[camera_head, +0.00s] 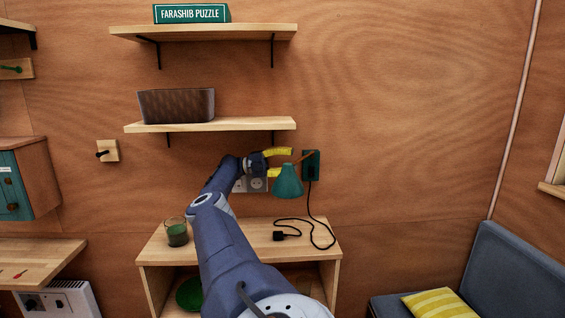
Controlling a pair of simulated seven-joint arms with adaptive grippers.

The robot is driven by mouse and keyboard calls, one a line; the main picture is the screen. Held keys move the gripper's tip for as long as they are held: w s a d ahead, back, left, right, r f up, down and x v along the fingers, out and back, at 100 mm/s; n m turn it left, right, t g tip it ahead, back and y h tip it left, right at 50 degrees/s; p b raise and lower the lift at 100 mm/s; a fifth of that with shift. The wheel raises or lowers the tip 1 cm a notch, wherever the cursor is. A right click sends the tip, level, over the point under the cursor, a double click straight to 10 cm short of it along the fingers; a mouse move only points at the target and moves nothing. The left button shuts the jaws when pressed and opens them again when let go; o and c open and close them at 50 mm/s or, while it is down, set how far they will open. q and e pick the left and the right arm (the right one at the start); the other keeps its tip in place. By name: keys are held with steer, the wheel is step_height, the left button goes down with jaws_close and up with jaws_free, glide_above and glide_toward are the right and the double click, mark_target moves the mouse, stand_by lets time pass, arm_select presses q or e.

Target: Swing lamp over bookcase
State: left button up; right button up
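The wall lamp has a green shade (287,181), a short brown arm and a dark green wall plate (311,165). It hangs above the right part of the wooden bookcase (330,250). My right gripper (283,162) is at the lamp, its yellow fingers pointing right and spread apart. The upper finger is above the shade, and the lower finger is beside the shade's top left. I cannot tell whether either finger touches the lamp. My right arm hides the middle of the bookcase. My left gripper is not in view.
A glass with green contents (176,232) stands on the bookcase's left. A black cord with a plug (280,236) lies on its right. A shelf (215,126) holding a dark basket (176,105) is just above my gripper. Wall sockets (257,185) are behind it.

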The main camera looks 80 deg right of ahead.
steer(key=shift+w+f, duration=0.2)
steer(key=shift+w, duration=0.65)
steer(key=shift+w+f, duration=0.15)
steer(key=shift+w, duration=0.65)
